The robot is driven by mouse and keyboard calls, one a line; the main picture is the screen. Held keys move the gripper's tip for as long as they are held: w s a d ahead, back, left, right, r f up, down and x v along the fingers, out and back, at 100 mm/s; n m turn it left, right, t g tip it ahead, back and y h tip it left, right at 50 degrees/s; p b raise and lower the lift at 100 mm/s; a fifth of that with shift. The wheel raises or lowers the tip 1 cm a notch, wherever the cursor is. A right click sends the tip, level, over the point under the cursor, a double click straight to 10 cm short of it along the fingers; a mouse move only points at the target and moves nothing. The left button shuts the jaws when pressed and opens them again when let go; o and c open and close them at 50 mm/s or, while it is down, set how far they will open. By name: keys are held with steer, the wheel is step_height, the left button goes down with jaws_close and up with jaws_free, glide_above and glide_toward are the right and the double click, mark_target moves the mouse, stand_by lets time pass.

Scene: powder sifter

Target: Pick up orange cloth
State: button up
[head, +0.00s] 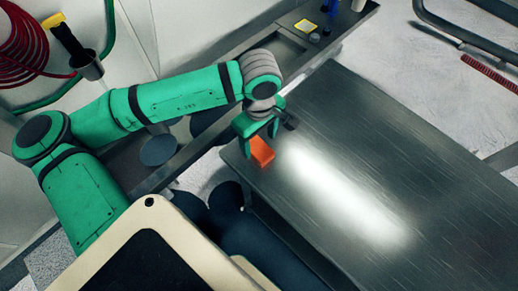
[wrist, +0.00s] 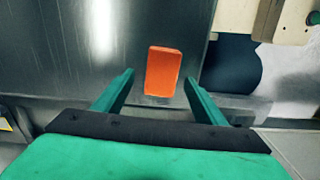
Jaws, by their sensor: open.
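The orange cloth (head: 262,152) is a small folded block lying on the metal table (head: 400,150) near its left edge. In the wrist view the cloth (wrist: 163,72) lies beyond and between my two green fingers, nearer the right one. My gripper (head: 257,131) is over the cloth in the head view, with its fingers apart and nothing between them. It also shows in the wrist view (wrist: 157,90). I cannot tell the exact height of the fingertips above the cloth.
The tabletop is bare to the right of the cloth, with a bright reflection. A narrow metal counter (head: 185,155) runs along the left, with small items at its far end.

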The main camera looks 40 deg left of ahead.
mark_target(259, 148)
steer(key=f, duration=0.3)
steer(key=shift+s+f, duration=0.2)
steer(key=shift+f, duration=0.1)
steer(key=shift+w+f, duration=0.1)
steer(key=shift+f, duration=0.3)
steer(key=shift+d, duration=0.1)
steer(key=c, duration=1.1)
steer(key=shift+c, duration=0.2)
steer(key=shift+r, duration=0.15)
